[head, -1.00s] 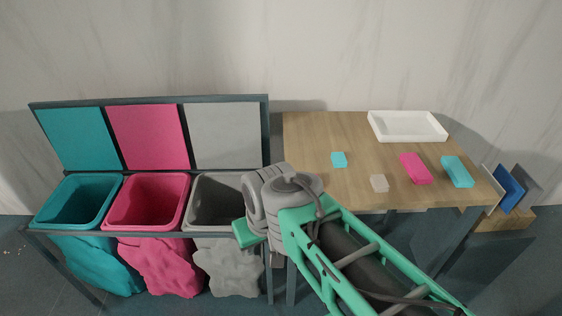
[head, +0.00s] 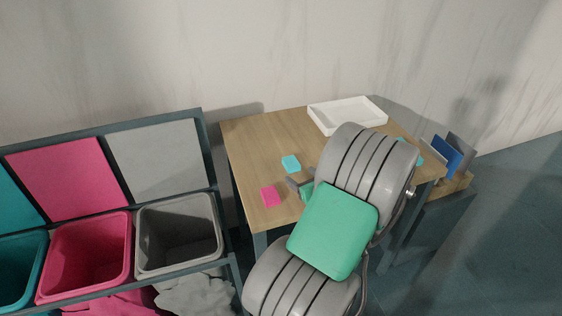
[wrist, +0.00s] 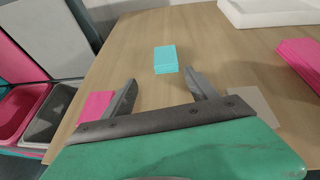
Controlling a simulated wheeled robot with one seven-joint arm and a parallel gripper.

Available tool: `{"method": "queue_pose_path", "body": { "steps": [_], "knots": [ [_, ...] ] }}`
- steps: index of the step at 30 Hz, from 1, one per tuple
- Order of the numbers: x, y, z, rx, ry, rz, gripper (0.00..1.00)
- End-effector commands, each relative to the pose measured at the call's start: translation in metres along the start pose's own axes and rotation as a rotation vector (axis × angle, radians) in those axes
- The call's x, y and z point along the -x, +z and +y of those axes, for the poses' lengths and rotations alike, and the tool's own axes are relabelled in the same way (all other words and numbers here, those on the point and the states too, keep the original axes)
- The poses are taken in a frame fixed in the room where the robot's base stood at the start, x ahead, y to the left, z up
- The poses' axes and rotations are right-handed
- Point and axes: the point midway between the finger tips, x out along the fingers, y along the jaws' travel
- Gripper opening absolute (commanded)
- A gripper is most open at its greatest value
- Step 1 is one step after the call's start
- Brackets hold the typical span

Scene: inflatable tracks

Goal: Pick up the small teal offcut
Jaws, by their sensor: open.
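The small teal offcut (head: 291,163) lies flat on the wooden table, left of the white tray in the head view. In the wrist view the same teal offcut (wrist: 166,60) is just beyond the fingertips, roughly centred between them. My gripper (wrist: 161,78) is open and empty, with both dark fingers pointing towards the offcut and apart from it. In the head view my gripper (head: 299,186) is partly hidden behind my arm, close to the near side of the offcut.
A small pink piece (wrist: 96,106) lies by the left finger and a pale grey piece (wrist: 250,105) by the right. A larger pink block (wrist: 300,62) is further right. The white tray (head: 348,114) stands at the back. Pink (head: 85,258) and grey (head: 180,232) bins stand left of the table.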

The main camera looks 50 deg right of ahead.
Motion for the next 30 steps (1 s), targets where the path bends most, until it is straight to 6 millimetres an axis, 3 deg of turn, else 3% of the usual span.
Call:
{"method": "queue_pose_path", "body": {
  "steps": [1, 3, 16, 24, 30],
  "knots": [
    [-0.001, -0.013, -0.011, -0.060, -0.026, -0.016, 0.67],
    [-0.005, -0.013, -0.017, -0.099, -0.039, -0.028, 0.67],
    [-0.070, 0.002, -0.015, -0.095, -0.036, -0.026, 0.67],
    [-0.075, 0.002, -0.017, -0.094, -0.040, -0.027, 0.66],
    [-0.075, 0.001, -0.017, -0.094, -0.040, -0.027, 0.50]
  ]
}}
